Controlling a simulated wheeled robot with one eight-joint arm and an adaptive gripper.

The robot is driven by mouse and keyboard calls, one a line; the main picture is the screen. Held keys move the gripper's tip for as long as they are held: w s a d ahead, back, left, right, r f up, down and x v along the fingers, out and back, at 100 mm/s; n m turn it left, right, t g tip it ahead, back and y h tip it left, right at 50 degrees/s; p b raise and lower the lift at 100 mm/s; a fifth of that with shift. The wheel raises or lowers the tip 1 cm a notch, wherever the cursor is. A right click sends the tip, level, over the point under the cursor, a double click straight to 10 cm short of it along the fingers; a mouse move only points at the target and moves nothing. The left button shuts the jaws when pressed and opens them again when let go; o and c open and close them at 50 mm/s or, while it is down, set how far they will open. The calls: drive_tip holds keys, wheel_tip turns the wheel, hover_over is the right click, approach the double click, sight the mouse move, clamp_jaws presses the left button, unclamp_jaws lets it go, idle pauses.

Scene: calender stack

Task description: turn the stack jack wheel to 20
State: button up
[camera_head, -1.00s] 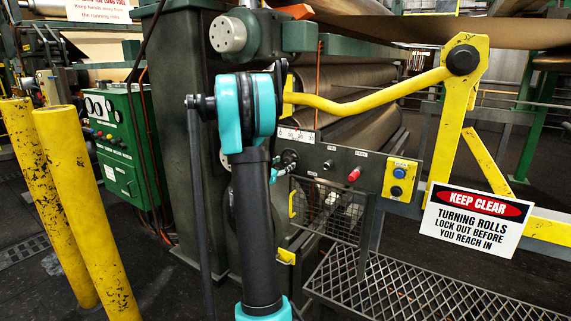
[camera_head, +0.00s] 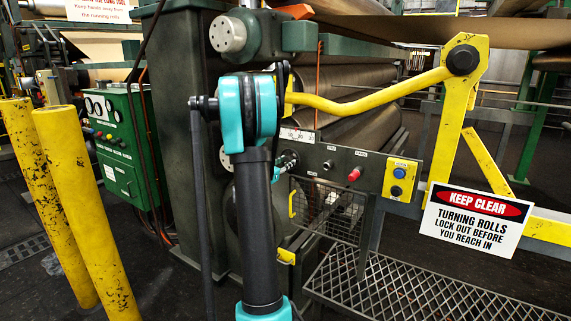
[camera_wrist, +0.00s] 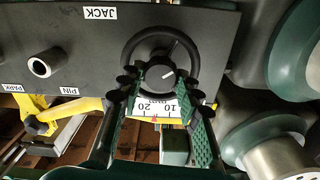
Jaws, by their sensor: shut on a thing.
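The jack wheel (camera_wrist: 150,42) is a black ring with a round hub knob bearing a white line. It sits on the dark panel below the upside-down JACK label (camera_wrist: 100,13) in the wrist view. My gripper (camera_wrist: 160,84) is shut on the wheel, its two green-padded fingers at either side of the ring's lower part. The white scale (camera_wrist: 163,105) shows between the fingers with 20 to the left and 10 to the right. A red pointer (camera_wrist: 155,119) lies between these numbers. In the head view the scale (camera_head: 297,135) shows, but my arm mostly hides the wheel.
A red button (camera_head: 354,175) and a yellow switch plate (camera_head: 400,179) are right on the panel. A yellow bar (camera_head: 380,101) crosses above it. A wire guard (camera_head: 330,210) and mesh step (camera_head: 390,290) are below. Yellow posts (camera_head: 85,210) stand left.

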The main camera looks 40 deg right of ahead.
drive_tip(key=shift+n, duration=0.3)
drive_tip(key=n, duration=0.3)
drive_tip(key=shift+n, duration=0.3)
drive_tip(key=n, duration=0.3)
drive_tip(key=shift+n, duration=0.3)
drive_tip(key=n, duration=0.4)
drive_tip(key=shift+n, duration=0.3)
drive_tip(key=n, duration=0.3)
drive_tip(key=shift+w+f+n, duration=0.1)
drive_tip(key=shift+n, duration=0.2)
drive_tip(key=n, duration=1.2)
drive_tip(key=shift+f+n, duration=0.1)
drive_tip(key=shift+n, duration=0.2)
